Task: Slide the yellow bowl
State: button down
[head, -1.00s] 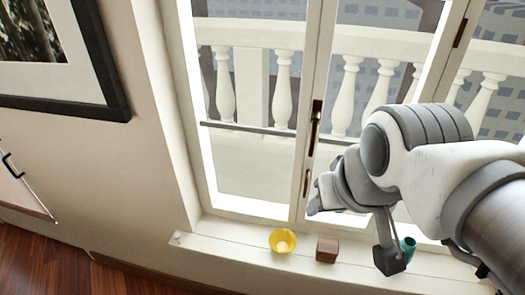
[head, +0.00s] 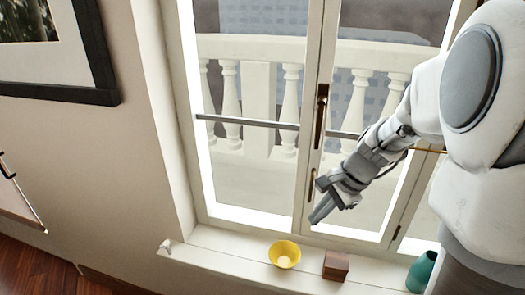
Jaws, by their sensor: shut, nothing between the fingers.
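The yellow bowl (head: 284,254) stands upright on the white window sill, left of a brown wooden block. My gripper (head: 317,217) is shut and empty. In the picture it shows above and a little right of the bowl, in front of the window, apart from the bowl.
The brown block (head: 336,266) sits close to the bowl's right on the sill (head: 215,249). The window (head: 250,190) rises behind.

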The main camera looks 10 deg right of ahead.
jog(key=w+d+f+m+y+b, duration=0.1)
jog(key=w+d+f+m+b, duration=0.25)
jog(key=f, duration=0.55)
jog(key=w+d+f+m+y+b, duration=0.1)
jog(key=w+d+f+m+b, duration=0.2)
jog(key=f, duration=0.6)
jog(key=m+b, duration=0.1)
jog(key=b, duration=0.1)
send_near(284, 258)
jog(key=f, duration=0.1)
jog(key=s+f, duration=0.1)
jog(key=f, duration=0.1)
jog(key=d+f, duration=0.1)
jog(key=f, duration=0.1)
jog(key=shift+s, duration=0.25)
jog(key=w+a+p, duration=0.1)
jog(key=a, duration=0.3)
jog(key=w+a+p, duration=0.1)
jog(key=w+a, duration=0.1)
jog(key=a, duration=0.2)
jog(key=w+a, duration=0.2)
jog(key=a, duration=0.2)
jog(key=shift+a+p, duration=0.35)
jog(key=shift+p, duration=0.05)
jog(key=shift+d+r, duration=0.1)
